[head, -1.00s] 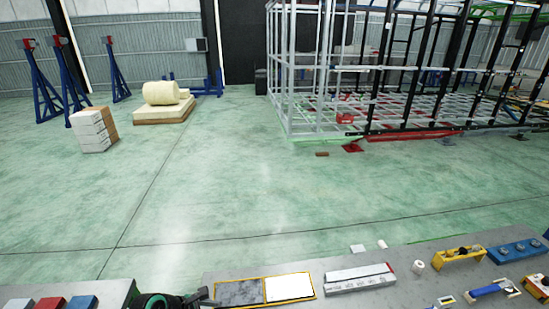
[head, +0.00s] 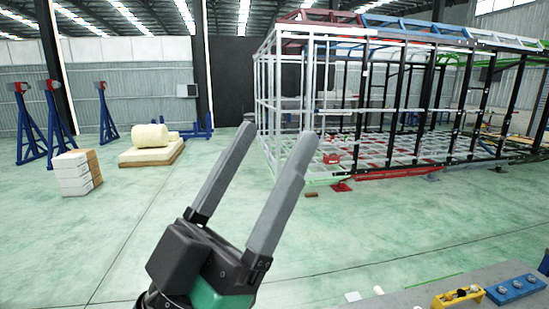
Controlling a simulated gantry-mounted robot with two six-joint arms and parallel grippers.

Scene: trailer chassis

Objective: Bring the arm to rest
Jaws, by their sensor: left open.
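My left gripper (head: 264,155) shows large in the middle of the head view. It comes up from the bottom edge, with two long grey fingers spread apart and pointing up and slightly right. It is open, and nothing is between its fingers. It is raised in front of the green floor and hides part of it. My right gripper does not show.
A grey workbench (head: 415,296) with a yellow tool holder (head: 458,297) and a blue block (head: 514,289) is at the bottom right. A metal frame chassis (head: 385,177) stands behind. White boxes (head: 75,176) and a yellow roll (head: 150,138) on a pallet are at left.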

